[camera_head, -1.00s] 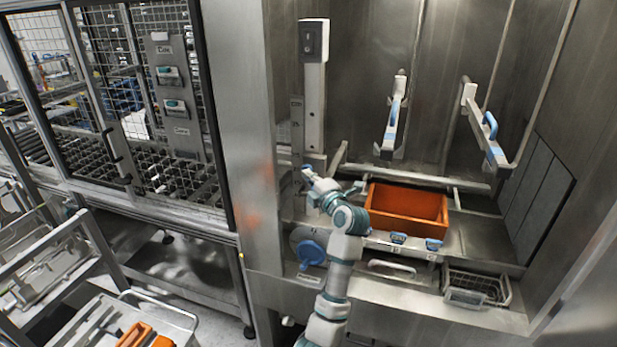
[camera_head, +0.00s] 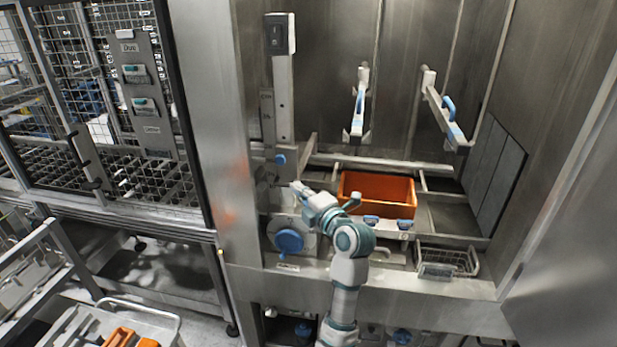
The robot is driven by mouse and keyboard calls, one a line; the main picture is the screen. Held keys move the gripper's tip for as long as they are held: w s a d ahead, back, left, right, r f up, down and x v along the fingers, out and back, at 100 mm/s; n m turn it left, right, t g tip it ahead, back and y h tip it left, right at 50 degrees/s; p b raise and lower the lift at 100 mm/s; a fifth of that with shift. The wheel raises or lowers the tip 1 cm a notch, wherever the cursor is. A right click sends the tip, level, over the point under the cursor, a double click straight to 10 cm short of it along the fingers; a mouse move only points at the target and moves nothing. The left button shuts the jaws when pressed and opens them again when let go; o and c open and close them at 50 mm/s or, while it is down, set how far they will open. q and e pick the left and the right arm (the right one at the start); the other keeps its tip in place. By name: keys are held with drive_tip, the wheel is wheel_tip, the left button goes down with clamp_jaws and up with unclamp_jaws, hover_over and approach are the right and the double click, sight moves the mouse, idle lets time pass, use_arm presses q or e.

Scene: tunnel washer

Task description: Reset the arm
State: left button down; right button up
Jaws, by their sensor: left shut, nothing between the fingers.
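My left arm comes up from the bottom middle in the head view. Its white and teal left gripper (camera_head: 298,188) points up and to the left, in front of the washer's basin. It is shut and empty. It is left of the orange crate (camera_head: 385,208), and below and right of a small blue knob (camera_head: 280,159) on the upright post. It appears apart from the knob. My right gripper is not in view.
A large blue round knob (camera_head: 289,241) is left of my arm. A wire basket (camera_head: 447,262) sits at the right front. Blue-handled arms (camera_head: 358,105) hang at the back. A mesh-doored cabinet (camera_head: 100,110) stands left, with a cart (camera_head: 165,318) below.

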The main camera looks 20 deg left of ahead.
use_arm(q)
drive_tip(key=s+d+f+m+t+h, duration=0.45)
drive_tip(key=d+f+m+h, duration=0.35)
drive_tip(key=f+m+h, duration=0.6)
drive_tip(key=s+d+f+m+t+h, duration=0.45)
drive_tip(key=d+f+m+h, duration=0.6)
drive_tip(key=m, duration=0.75)
drive_tip(key=s+a+f+m+g+y, duration=0.1)
drive_tip(key=s+a+f+g+y, duration=0.1)
drive_tip(key=s+f+g, duration=0.5)
drive_tip(key=s+a+f+g+y, duration=0.15)
drive_tip(key=s+f, duration=0.25)
drive_tip(key=f, duration=0.6)
drive_tip(key=s+a+f+n+g+y, duration=0.1)
drive_tip(key=s+a+f+g+y, duration=0.3)
drive_tip(key=s, duration=0.5)
drive_tip(key=s+a+f+g+y, duration=0.1)
drive_tip(key=s+a+f+g, duration=0.3)
drive_tip(key=s, duration=0.5)
wheel_tip(320, 180, down, 27)
drive_tip(key=s+d, duration=0.1)
drive_tip(key=d, duration=0.1)
drive_tip(key=s+a+f, duration=0.1)
drive_tip(key=s+f, duration=0.7)
drive_tip(key=s, duration=0.1)
drive_tip(key=s+a+f, duration=0.2)
drive_tip(key=s+f, duration=0.6)
drive_tip(key=shift+s+a+g, duration=0.25)
drive_tip(key=shift+s+g, duration=0.15)
drive_tip(key=shift+g, duration=0.05)
